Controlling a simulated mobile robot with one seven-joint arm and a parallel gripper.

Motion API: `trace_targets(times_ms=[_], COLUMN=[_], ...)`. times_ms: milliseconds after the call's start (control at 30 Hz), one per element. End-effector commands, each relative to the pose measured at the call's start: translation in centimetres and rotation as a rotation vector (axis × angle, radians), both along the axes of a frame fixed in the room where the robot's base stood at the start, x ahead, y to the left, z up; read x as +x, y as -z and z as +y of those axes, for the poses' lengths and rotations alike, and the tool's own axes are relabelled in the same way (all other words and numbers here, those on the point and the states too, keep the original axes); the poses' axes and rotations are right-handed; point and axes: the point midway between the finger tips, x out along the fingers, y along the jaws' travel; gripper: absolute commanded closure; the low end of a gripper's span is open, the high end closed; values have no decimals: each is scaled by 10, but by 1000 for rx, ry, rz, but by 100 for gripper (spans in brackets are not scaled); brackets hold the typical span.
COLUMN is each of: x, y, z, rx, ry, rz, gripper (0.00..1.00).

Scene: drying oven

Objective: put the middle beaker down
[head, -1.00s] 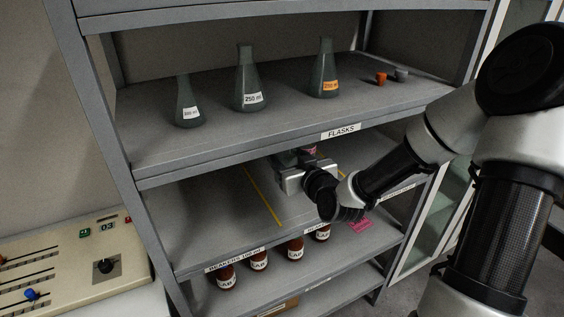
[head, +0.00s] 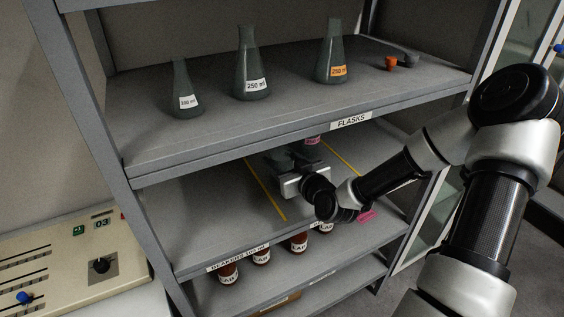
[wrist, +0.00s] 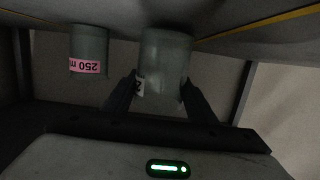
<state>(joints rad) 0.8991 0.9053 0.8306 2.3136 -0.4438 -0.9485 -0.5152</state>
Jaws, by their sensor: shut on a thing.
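My gripper (wrist: 157,88) is shut on a grey-green glass beaker (wrist: 166,62), with one black finger on each side of it. Its label is mostly hidden by a finger. The wrist picture is upside down, and the beaker's base is close to the shelf surface (wrist: 250,30); I cannot tell whether they touch. A second beaker with a pink 250 ml label (wrist: 88,50) stands apart from the held one. In the head view my gripper (head: 287,170) is inside the middle shelf (head: 210,215), between two yellow lines, and largely hides the held beaker.
The upper shelf, labelled FLASKS (head: 351,122), is close above my gripper and holds several flasks (head: 252,75) and two small stoppers (head: 391,63). Brown bottles (head: 299,243) stand on the shelf below. The middle shelf's left part is clear. A control panel (head: 70,260) is at lower left.

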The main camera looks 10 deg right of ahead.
Motion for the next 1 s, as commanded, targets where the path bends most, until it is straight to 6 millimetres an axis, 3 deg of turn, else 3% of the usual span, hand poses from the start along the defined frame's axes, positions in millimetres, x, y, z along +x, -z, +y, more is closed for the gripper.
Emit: trace_targets(times_ms=[400,433,533,900,1000], x=[0,0,0,0,-12], y=[8,7,6,0,1], z=[0,0,0,0,-5], rx=[-1,-1,0,1,-3], ry=[0,1,1,1,3], rz=[-1,0,0,-1,0], gripper=[75,44,29,29,29])
